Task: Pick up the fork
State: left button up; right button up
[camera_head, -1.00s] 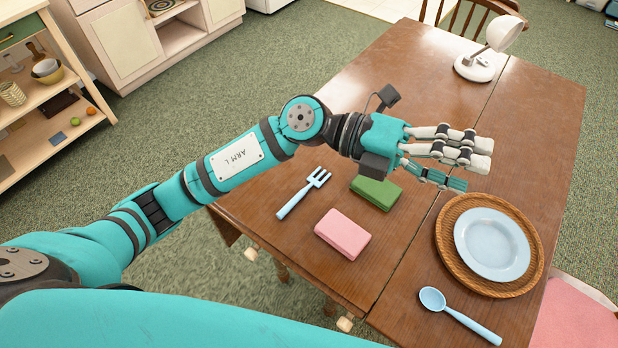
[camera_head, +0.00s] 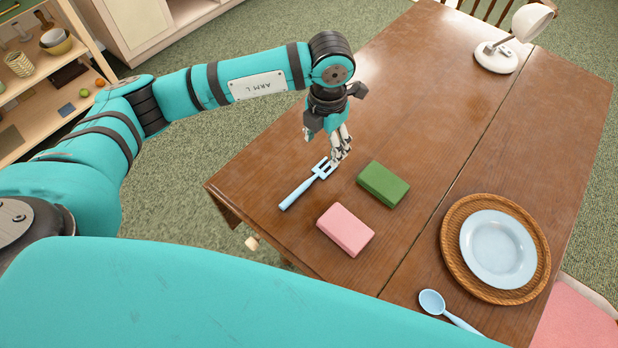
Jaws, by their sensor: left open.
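The light blue fork (camera_head: 298,193) lies on the left part of the wooden table, its tines pointing up and right. My left gripper (camera_head: 337,154) is open and points down just above the tine end of the fork. Its fingers overlap the tips of the tines in the picture; I cannot tell whether they touch. The fork's handle is clear of the gripper. My right gripper is not in view.
A green block (camera_head: 383,184) and a pink block (camera_head: 345,230) lie right of the fork. A plate (camera_head: 497,249) on a woven mat (camera_head: 452,224), a spoon (camera_head: 432,302) and a white lamp (camera_head: 496,58) are farther right on the table (camera_head: 440,120).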

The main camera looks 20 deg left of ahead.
aim_at(322, 169)
pick_arm(q)
notch_tip(322, 169, down, 9)
jog(key=shift+p, duration=0.7)
jog(key=shift+c, duration=0.2)
jog(key=c, duration=1)
jog(key=shift+r, duration=0.1)
jog(key=shift+c, duration=0.2)
